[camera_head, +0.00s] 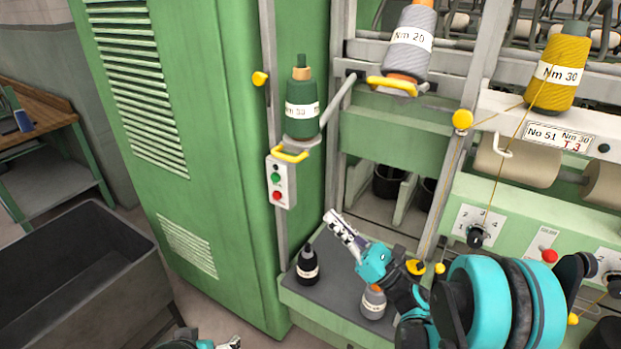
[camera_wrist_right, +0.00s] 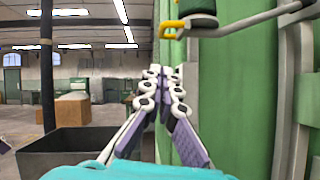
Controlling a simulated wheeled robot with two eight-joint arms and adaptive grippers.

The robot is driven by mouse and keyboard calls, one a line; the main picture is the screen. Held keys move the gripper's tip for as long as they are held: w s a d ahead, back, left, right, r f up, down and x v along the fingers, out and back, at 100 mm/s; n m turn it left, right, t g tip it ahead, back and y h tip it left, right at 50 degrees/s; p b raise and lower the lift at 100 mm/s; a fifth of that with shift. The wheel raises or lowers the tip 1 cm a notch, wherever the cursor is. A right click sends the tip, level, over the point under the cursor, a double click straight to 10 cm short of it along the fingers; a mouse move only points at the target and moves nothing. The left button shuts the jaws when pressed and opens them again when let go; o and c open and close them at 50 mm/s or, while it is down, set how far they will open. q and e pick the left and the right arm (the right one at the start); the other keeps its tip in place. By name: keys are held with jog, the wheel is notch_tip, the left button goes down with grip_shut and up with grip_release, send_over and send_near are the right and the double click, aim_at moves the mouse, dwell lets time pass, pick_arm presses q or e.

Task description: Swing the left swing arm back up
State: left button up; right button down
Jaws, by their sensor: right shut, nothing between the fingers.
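The left swing arm (camera_head: 338,108) is a grey bar that slants down to the left from the frame. Its low end has a yellow handle (camera_head: 290,154) and carries a dark green bobbin (camera_head: 301,108) standing upright. In the right wrist view the swing arm (camera_wrist_right: 245,22), its yellow handle (camera_wrist_right: 172,27) and the bobbin's base (camera_wrist_right: 196,7) show at the top. My right gripper (camera_head: 331,216) is shut and empty, below and right of the handle, apart from it. In the right wrist view its fingertips (camera_wrist_right: 162,70) meet below the handle. My left gripper (camera_head: 236,342) barely shows at the bottom edge.
A second swing arm's yellow handle (camera_head: 392,86) holds a grey bobbin (camera_head: 410,42) further right. A control box (camera_head: 281,181) hangs below the left handle. A green cabinet (camera_head: 190,120) stands left.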

send_near(291, 161)
notch_tip(291, 161, down, 2)
jog(key=w+a, duration=0.2)
jog(key=a, duration=0.1)
jog(key=shift+w+a+r, duration=0.1)
jog(key=shift+w+r, duration=0.25)
jog(key=shift+r, duration=0.3)
jog(key=shift+w+a+r, duration=0.1)
jog(key=shift+w+r, duration=0.2)
jog(key=shift+r, duration=0.35)
jog(key=shift+w+a+r, duration=0.1)
jog(key=shift+w+r, duration=0.25)
jog(key=shift+r, duration=0.3)
notch_tip(291, 161, up, 23)
jog(key=s+m+t+h+p, duration=0.1)
jog(key=m+t+h+p, duration=0.2)
jog(key=m+p, duration=0.7)
jog(key=shift+a+h+p, duration=0.25)
jog(key=shift+h+p, duration=1.15)
jog(key=shift+p, duration=2.9)
jog(key=shift+f, duration=0.25)
